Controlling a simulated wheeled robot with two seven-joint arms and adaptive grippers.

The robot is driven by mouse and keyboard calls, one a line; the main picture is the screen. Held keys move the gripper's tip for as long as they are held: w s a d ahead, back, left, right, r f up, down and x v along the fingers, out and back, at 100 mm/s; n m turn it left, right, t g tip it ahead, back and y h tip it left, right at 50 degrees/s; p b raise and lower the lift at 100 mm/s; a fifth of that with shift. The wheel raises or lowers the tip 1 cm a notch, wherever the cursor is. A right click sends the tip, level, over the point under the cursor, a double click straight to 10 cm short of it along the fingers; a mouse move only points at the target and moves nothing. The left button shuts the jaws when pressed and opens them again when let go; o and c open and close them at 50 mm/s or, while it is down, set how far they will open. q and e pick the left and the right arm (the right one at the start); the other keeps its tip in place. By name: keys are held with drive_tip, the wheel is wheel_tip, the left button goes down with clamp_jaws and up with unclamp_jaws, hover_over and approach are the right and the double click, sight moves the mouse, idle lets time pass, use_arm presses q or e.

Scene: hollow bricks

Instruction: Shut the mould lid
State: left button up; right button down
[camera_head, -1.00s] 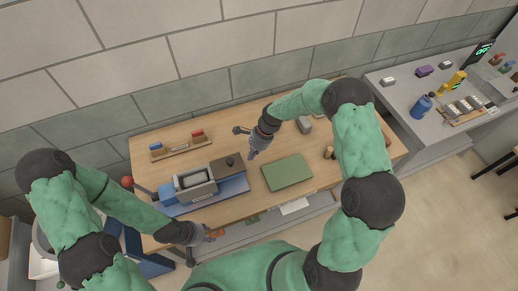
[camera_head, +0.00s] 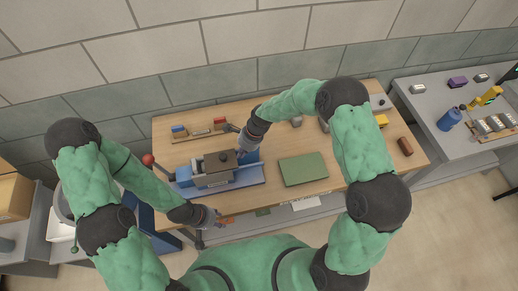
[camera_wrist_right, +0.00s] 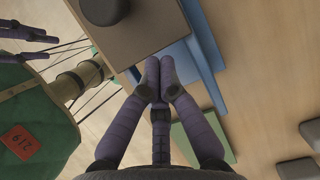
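The mould (camera_head: 212,181) is a grey box on a blue base (camera_head: 240,181) at the left of the wooden table. Its brown lid (camera_head: 221,163) with a dark knob lies over the box top in the head view; I cannot tell whether it sits fully flat. In the right wrist view the lid (camera_wrist_right: 150,30) fills the top middle. My right gripper (camera_wrist_right: 154,68) has its fingertips together beside the lid's edge, holding nothing visible. In the head view its fingers are mostly hidden past the wrist. My left gripper (camera_head: 213,217) is in front of the mould near the table edge, apart from it.
A green mat (camera_head: 303,169) lies right of the mould. A rack with red and blue blocks (camera_head: 199,130) stands behind it. A red-knobbed lever (camera_head: 148,160) rises at the left. A reddish brick (camera_head: 405,146) lies at the right. A grey side table (camera_head: 470,145) holds a blue bottle.

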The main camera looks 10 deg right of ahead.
drive_tip(key=a, duration=0.2)
drive_tip(key=shift+s+a+f, duration=0.1)
drive_tip(key=shift+s+a, duration=0.05)
drive_tip(key=shift+a, duration=0.2)
drive_tip(key=d+r, duration=0.7)
drive_tip(key=r, duration=0.2)
drive_tip(key=shift+w+d+r+b, duration=0.25)
drive_tip(key=shift+d+b, duration=0.1)
